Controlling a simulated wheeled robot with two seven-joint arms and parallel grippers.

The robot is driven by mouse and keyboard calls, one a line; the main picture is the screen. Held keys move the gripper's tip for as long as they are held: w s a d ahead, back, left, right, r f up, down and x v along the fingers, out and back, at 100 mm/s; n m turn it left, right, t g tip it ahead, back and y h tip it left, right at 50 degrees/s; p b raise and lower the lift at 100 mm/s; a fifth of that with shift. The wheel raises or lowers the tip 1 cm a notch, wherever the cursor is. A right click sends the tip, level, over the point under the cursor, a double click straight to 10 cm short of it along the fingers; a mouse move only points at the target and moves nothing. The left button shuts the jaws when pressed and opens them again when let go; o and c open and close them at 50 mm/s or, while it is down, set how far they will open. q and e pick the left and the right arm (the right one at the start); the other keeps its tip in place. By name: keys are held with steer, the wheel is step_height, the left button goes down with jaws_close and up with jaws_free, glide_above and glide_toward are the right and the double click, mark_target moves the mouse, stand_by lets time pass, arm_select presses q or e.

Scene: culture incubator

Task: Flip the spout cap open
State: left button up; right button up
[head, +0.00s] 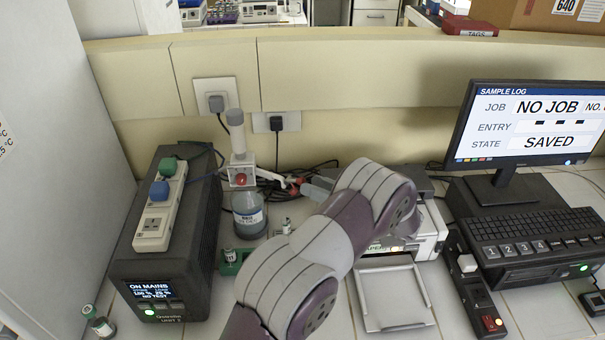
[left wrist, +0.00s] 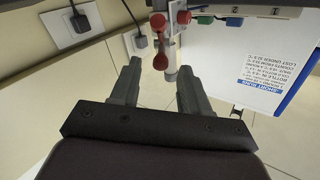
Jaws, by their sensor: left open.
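A bottle (head: 249,217) with blue-grey contents stands on the bench in the head view, with a white dispenser (head: 242,168) on top. Its spout reaches right to a red cap (head: 293,188). My left gripper (head: 307,188) is at the spout's end, partly hidden by my arm. In the left wrist view, my left gripper (left wrist: 159,68) is open, its two fingers apart. My right gripper is not in view.
A black power unit (head: 165,270) with a power strip (head: 161,205) stands left of the bottle. Small vials (head: 286,226) stand near it. A printer (head: 430,235), a metal tray (head: 392,295) and a monitor (head: 535,125) are on the right. Cables run behind the bottle.

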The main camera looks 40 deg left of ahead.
mark_target(302, 179)
arm_select(q)
steer(key=a, duration=0.2)
steer(key=a+p, duration=0.1)
steer(key=a, duration=0.1)
steer(key=shift+s+a+r, duration=0.1)
steer(key=shift+s, duration=0.15)
steer(key=shift+w+a, duration=0.1)
steer(key=shift+a, duration=0.15)
jaws_close()
steer(key=r+h+p, duration=0.1)
steer(key=p, duration=0.2)
steer(key=shift+r+h, duration=0.2)
steer(key=shift+h, duration=0.1)
steer(key=shift+a+h+p, duration=0.15)
steer(key=shift+h+p, duration=0.15)
steer(key=shift+p, duration=0.05)
steer(key=shift+f+t, duration=0.25)
steer(key=shift+t, duration=0.05)
steer(key=shift+f, duration=0.15)
jaws_free()
